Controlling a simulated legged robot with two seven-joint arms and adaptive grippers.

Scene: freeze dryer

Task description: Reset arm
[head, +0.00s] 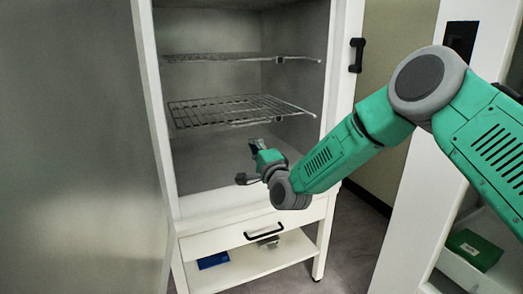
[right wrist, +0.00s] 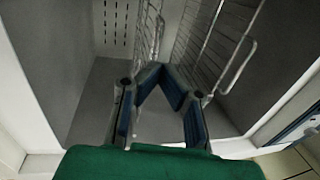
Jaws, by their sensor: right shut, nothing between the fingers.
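My right arm comes in from the right in the head view. Its gripper (head: 256,147) is at the front of the open white cabinet (head: 156,120), below the wire shelves and above the drawer. In the right wrist view, the blue-padded fingers of the gripper (right wrist: 156,72) come together at their tips with nothing between them. They point into the grey interior, beside the wire shelves (right wrist: 205,45). My left gripper is not in view.
Two wire racks, the upper (head: 240,57) and the lower (head: 240,108), cross the cabinet. A drawer with a black handle (head: 265,235) is below. A blue item (head: 213,260) lies on the bottom shelf. A green box (head: 474,249) is at the lower right.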

